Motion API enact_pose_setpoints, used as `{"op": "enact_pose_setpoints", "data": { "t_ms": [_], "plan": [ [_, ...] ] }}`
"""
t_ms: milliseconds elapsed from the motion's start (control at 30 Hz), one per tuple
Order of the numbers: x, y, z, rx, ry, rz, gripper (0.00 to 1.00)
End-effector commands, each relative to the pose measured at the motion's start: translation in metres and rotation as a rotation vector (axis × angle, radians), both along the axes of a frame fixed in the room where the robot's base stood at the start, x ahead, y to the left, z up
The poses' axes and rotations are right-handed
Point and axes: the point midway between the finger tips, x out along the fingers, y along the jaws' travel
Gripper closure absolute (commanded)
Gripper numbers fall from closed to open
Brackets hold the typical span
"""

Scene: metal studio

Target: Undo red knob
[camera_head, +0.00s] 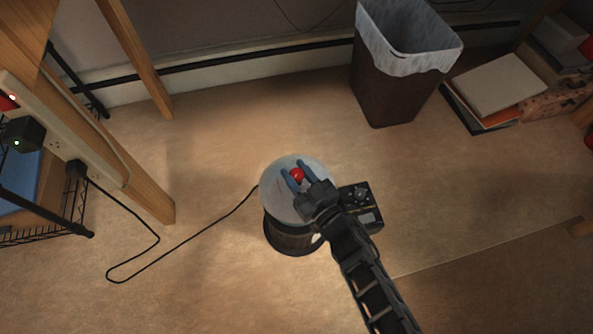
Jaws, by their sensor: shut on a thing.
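The red knob (296,174) is a small round red piece on top of a pale, round lid. The lid (274,199) covers a dark cylindrical pot or drum (285,238) standing on the floor. My gripper (298,173) reaches in from the lower right, over the lid. Its two blue-grey fingers are on either side of the red knob and shut on it. Part of the lid and pot is hidden under the gripper and arm. Whether the knob is turned cannot be told.
A black box with buttons (366,209) lies right of the pot, close to my arm. A bin with a white liner (393,90) stands at the back. A black cord (190,232) runs left over the floor. The left floor is mostly clear.

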Motion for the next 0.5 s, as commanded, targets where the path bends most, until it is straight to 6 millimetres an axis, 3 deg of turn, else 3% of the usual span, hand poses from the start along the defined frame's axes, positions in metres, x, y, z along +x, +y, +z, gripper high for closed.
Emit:
{"op": "enact_pose_setpoints", "data": {
  "t_ms": [500],
  "plan": [
    [0.0008, -0.0006, -0.0005, -0.001, 0.007, 0.310, 0.94]
  ]
}}
